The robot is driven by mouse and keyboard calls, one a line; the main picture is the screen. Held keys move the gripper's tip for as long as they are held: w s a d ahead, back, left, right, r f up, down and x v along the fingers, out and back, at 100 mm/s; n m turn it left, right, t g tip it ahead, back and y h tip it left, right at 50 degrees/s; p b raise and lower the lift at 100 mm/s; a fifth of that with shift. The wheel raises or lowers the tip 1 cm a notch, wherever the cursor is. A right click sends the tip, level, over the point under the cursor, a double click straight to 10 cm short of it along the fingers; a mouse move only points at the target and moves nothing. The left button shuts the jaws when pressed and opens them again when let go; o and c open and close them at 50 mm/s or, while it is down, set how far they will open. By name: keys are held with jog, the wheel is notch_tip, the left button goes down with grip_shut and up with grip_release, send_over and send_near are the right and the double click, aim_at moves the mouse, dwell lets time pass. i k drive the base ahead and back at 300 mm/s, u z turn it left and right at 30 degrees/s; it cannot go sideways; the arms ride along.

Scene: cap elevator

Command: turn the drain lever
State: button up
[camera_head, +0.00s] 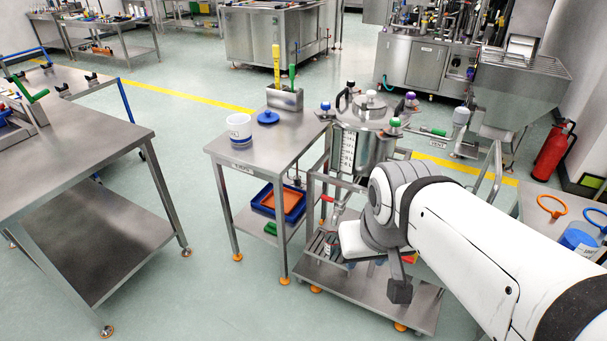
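A steel vessel (352,152) with a lid and coloured knobs stands on a wheeled steel frame right of the middle. Below it is outlet pipework (338,213) with a small red handle (328,198), which looks like the drain lever. My white arm comes in from the lower right and covers part of the vessel's lower right side. My gripper (356,240) is low in front of the frame, just below and right of the red handle, apparently apart from it. Its fingertips are not clear, so I cannot tell whether it is open or shut.
A steel table (222,147) with a white and blue tub (239,128) stands left of the vessel. The frame's lower shelf (330,281) is under my gripper. A bench (100,127) stands at left, a fire extinguisher (552,152) at right. The floor between bench and table is clear.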

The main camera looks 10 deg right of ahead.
aim_at(340, 204)
jog(key=u, duration=0.45)
jog(key=i, duration=1.45)
jog(key=z, duration=0.5)
